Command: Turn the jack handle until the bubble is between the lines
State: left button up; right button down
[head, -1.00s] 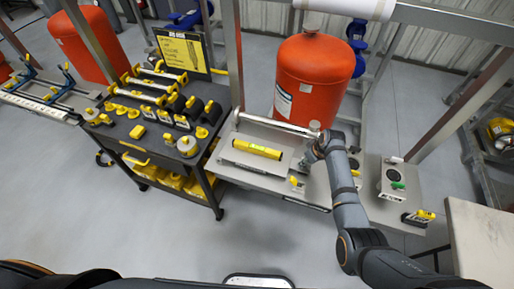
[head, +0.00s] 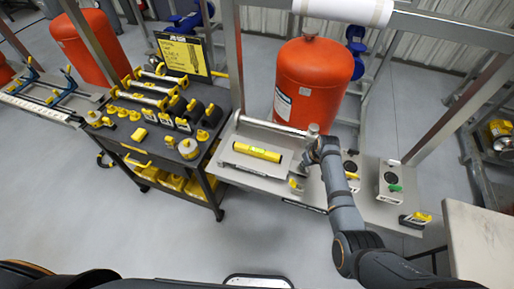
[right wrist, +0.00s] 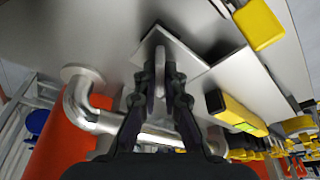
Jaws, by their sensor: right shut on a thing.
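A yellow spirit level (head: 257,152) lies on the grey metal skid plate (head: 236,166) in the head view. It also shows in the right wrist view (right wrist: 240,112), with a green vial on its side. The bubble and lines are too small to read. My right gripper (head: 304,166) is right of the level at the plate's edge. In the right wrist view my right gripper (right wrist: 160,82) is shut on a slim pale bar, the jack handle (right wrist: 160,62), in front of a square metal plate. The fingers hide part of the handle. My left gripper is out of view.
A red tank (head: 314,82) stands behind the plate, with a bent metal pipe (right wrist: 85,100) near my right gripper. A black tool cart (head: 150,135) stands left. Boxes with knobs (head: 391,178) sit right. Grey frame posts (head: 232,55) rise around.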

jog(key=shift+m, duration=0.5)
jog(key=shift+m+p, duration=0.4)
jog(key=shift+p, duration=0.05)
jog(key=shift+m+h+p, duration=0.3)
jog(key=shift+m+h, duration=0.2)
jog(key=shift+m, duration=0.4)
jog(key=shift+f+m, duration=0.1)
jog(key=shift+m, duration=0.3)
jog(key=shift+s, duration=0.1)
